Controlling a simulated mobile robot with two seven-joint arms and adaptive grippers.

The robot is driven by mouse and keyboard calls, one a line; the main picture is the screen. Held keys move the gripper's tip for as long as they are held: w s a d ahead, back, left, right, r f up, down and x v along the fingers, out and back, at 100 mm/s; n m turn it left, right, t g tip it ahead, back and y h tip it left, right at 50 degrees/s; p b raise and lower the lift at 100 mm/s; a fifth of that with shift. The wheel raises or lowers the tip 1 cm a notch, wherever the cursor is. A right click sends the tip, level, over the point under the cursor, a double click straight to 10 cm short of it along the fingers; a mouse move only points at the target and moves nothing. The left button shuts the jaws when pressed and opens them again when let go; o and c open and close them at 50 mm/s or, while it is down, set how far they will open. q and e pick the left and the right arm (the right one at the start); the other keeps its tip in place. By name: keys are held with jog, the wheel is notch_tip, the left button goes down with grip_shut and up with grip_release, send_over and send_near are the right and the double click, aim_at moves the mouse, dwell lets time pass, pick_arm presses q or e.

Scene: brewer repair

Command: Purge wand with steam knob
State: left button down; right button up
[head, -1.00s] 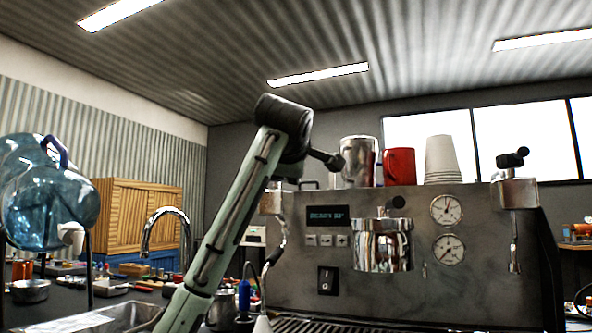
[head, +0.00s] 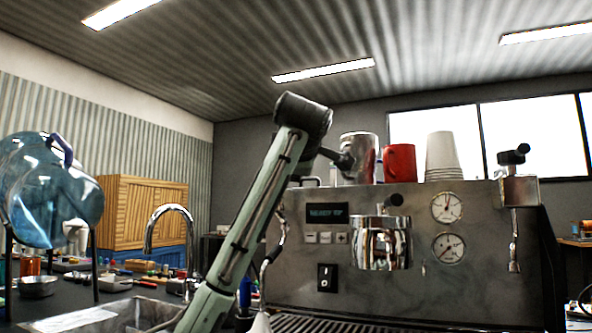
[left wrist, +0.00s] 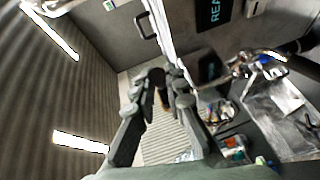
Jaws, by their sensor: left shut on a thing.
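The espresso machine (head: 400,285) stands at centre right with a lit display (head: 327,212). My left arm rises in front of its left side and hides the left valve and my gripper in the head view. In the left wrist view my left gripper (left wrist: 166,84) is closed on the steam knob, which its fingers mostly cover. A silver steam wand (head: 277,240) hangs at the machine's left side, partly behind my arm. A second valve with a black knob (head: 513,156) and its wand (head: 514,250) are at the machine's right. My right gripper is not in view.
A steel cup (head: 360,157), a red mug (head: 400,161) and stacked paper cups (head: 443,157) stand on the machine top. A sink faucet (head: 167,222) and a blue water jug (head: 45,195) are left. The drip grate (head: 310,326) looks clear.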

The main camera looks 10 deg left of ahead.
pick_arm(q)
jog(key=shift+w+d+f, duration=0.1)
jog(key=shift+f, duration=0.25)
jog(key=c, duration=1.8)
grip_release()
jog(key=shift+c, duration=0.2)
jog(key=shift+r, duration=0.25)
jog(key=v, duration=1.2)
